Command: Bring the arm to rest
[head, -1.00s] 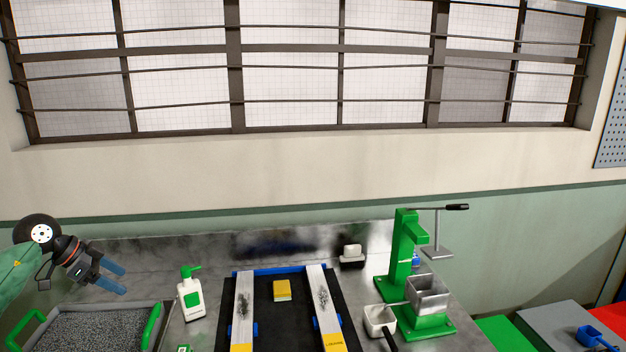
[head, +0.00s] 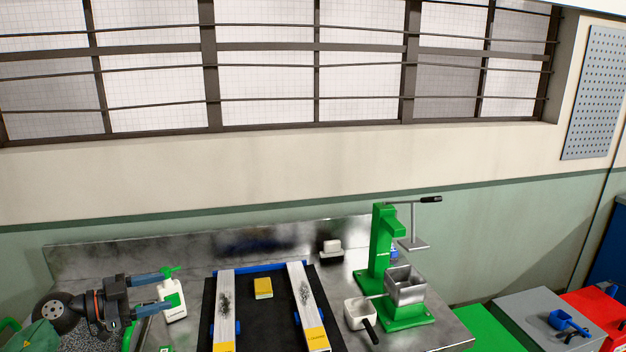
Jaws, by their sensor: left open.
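My left gripper (head: 150,293) is at the lower left of the head view, its blue fingers spread and pointing right. It is empty. Its fingers overlap the white bottle with the green pump (head: 174,302) in the picture; whether they touch it I cannot tell. My left arm comes in from the lower left corner. My right gripper is not in view.
Two metal profiles (head: 226,308) lie on a black mat (head: 262,325) with a yellow block (head: 263,288) between them. A green lever press (head: 382,250) stands to the right, near a white scoop (head: 360,314). A grey-grained tray (head: 100,342) is partly hidden behind my arm.

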